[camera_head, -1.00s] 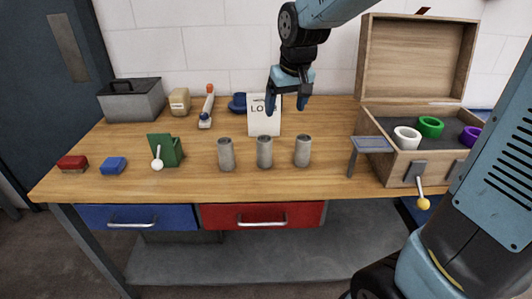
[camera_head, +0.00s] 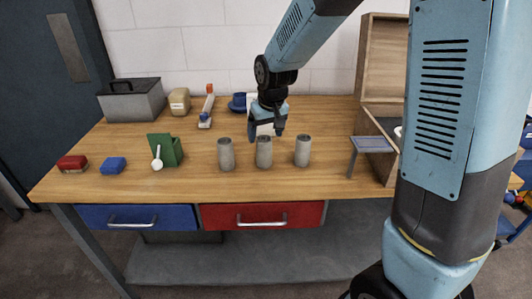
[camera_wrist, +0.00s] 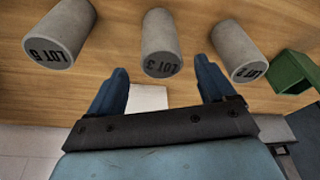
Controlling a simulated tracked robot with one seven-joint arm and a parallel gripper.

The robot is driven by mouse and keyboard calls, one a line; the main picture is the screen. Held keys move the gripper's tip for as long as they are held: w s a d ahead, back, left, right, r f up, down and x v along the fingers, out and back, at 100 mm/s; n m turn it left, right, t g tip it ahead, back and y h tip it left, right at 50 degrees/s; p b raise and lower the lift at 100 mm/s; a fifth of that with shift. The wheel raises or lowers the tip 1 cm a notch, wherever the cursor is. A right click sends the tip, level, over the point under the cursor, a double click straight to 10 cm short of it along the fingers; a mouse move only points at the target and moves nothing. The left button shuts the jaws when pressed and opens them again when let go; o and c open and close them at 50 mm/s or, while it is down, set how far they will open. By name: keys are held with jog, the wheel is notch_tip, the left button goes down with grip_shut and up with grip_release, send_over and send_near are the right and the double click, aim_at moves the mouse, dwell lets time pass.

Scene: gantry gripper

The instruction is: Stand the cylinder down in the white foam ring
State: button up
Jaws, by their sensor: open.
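Three grey cylinders stand upright in a row on the table: left (camera_head: 226,154), middle (camera_head: 264,152) and right (camera_head: 303,151). In the wrist view their dark labels show: LOT 5 (camera_wrist: 62,30) at left, LOT 3 (camera_wrist: 160,40) in the middle, and a partly readable LOT label on the third (camera_wrist: 238,50). My gripper (camera_head: 267,132) is open and empty, pointing down above and just behind the middle cylinder. Its fingers (camera_wrist: 160,84) lie either side of LOT 3's line in the wrist view. Only a sliver of the white foam ring (camera_head: 398,131) shows in the box; my arm hides the rest.
The open wooden box (camera_head: 378,168) stands at right, mostly behind my arm, with a small grey-blue stand (camera_head: 371,144) before it. A white card (camera_head: 263,129) is behind my gripper. A green holder (camera_head: 168,150) and blue block (camera_head: 113,166) stand left. The front table strip is clear.

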aim_at(264, 139)
jog(key=shift+x, duration=2.65)
jog(key=shift+s, duration=0.15)
jog(key=shift+c, duration=0.2)
jog(key=c, duration=1.4)
grip_shut()
jog(key=shift+r, duration=0.1)
